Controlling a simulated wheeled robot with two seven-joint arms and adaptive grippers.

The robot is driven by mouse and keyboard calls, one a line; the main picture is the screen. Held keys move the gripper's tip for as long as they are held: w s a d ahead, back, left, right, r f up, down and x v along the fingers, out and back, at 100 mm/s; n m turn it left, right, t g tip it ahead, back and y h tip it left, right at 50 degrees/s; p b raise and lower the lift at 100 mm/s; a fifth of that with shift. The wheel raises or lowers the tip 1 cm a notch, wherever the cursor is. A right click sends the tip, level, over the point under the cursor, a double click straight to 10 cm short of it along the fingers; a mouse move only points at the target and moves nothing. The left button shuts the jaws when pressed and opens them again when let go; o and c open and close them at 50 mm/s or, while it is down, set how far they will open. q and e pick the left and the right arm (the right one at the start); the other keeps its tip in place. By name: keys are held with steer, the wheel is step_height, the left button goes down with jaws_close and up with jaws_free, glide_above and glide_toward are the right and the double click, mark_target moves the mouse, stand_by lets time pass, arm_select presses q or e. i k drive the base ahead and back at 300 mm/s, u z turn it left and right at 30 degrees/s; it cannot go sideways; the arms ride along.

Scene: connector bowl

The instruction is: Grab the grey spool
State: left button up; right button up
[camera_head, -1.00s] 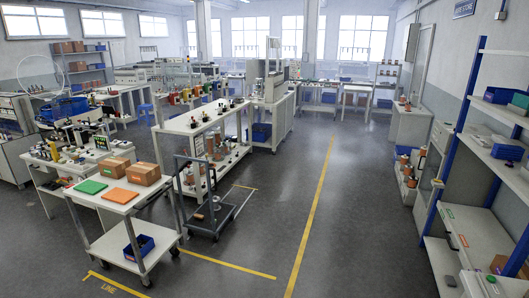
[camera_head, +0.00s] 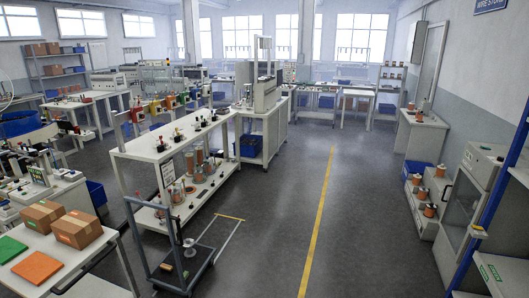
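A small pale grey-white, spool-shaped object (camera_head: 189,247) stands on the dark platform trolley (camera_head: 203,268) at the lower left of centre. It is small in the picture, so I cannot be sure it is the grey spool. Several copper-orange spools (camera_head: 430,209) with pale ends stand on a low white rack by the right wall. More orange-brown spools or cylinders (camera_head: 197,153) show on the lower level of the white workbench left of centre. Neither of my grippers is in view.
A white table with cartons (camera_head: 77,229) and green and orange sheets stands at the lower left. The white workbench (camera_head: 160,150) stands behind the trolley. A blue-posted shelf (camera_head: 490,205) is at the right edge. The grey floor along the yellow line (camera_head: 318,220) is clear.

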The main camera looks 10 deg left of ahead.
mark_target(190, 252)
steer(key=u, duration=0.5)
steer(key=i, duration=1.95)
steer(key=u, duration=0.8)
